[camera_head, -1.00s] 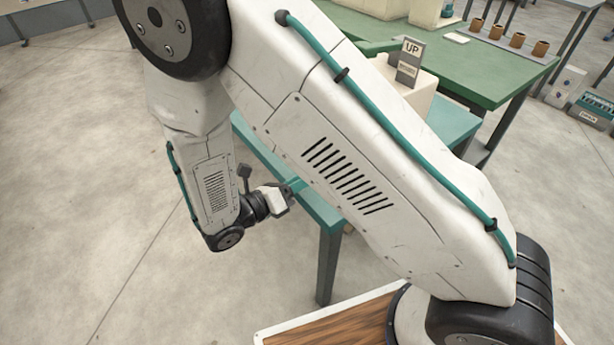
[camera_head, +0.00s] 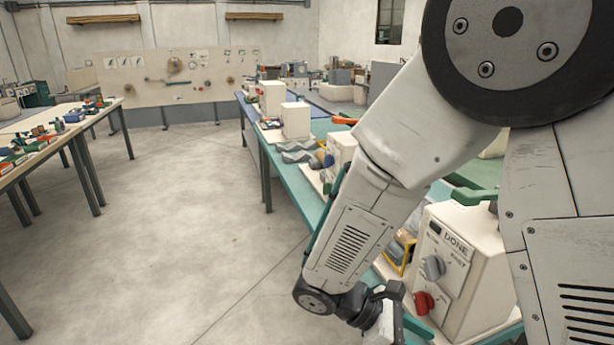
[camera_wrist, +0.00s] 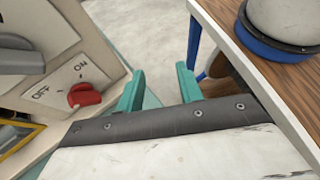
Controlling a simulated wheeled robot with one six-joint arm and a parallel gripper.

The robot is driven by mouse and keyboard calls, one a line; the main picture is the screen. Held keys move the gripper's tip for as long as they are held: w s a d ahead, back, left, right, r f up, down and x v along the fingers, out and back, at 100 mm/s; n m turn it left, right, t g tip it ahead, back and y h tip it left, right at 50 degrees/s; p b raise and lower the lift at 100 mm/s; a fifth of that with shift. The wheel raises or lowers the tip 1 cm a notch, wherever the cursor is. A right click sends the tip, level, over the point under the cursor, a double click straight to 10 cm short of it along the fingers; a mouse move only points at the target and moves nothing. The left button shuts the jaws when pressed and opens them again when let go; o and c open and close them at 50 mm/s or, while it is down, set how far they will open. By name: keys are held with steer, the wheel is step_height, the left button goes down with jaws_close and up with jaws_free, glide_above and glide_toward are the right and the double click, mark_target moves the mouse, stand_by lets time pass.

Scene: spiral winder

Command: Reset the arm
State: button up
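My gripper (camera_wrist: 158,85) shows two teal fingers standing apart in the wrist view, with nothing between them. In the head view my arm is folded down on the right, with its wrist low in front of a cream control box (camera_head: 462,262). The box has a "DONE" label, a grey knob (camera_head: 433,268) and a red knob (camera_head: 424,303). In the wrist view the red knob (camera_wrist: 83,95), beside "ON" and "OFF" marks, is left of the fingers and apart from them. The gripper is partly cut off at the bottom of the head view.
A teal bench (camera_head: 290,180) with more cream boxes runs back from the arm. A table with coloured parts (camera_head: 48,130) stands at left, and a pegboard (camera_head: 180,80) at the back. The floor between is clear. A wooden top (camera_wrist: 290,95) lies right of the fingers.

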steer(key=s+d+r+m+t+y, duration=0.2)
steer(key=s+d+r+m+y, duration=0.1)
steer(key=s+r+m+y, duration=0.2)
steer(key=s+d+r+m+t+y, duration=0.2)
steer(key=s+r+m+y, duration=0.3)
steer(key=r+m, duration=0.5)
steer(key=shift+d+r+m+t+y, duration=0.35)
steer(key=shift+d+r+y, duration=0.6)
steer(key=shift+r, duration=0.35)
steer(key=shift+a, duration=0.1)
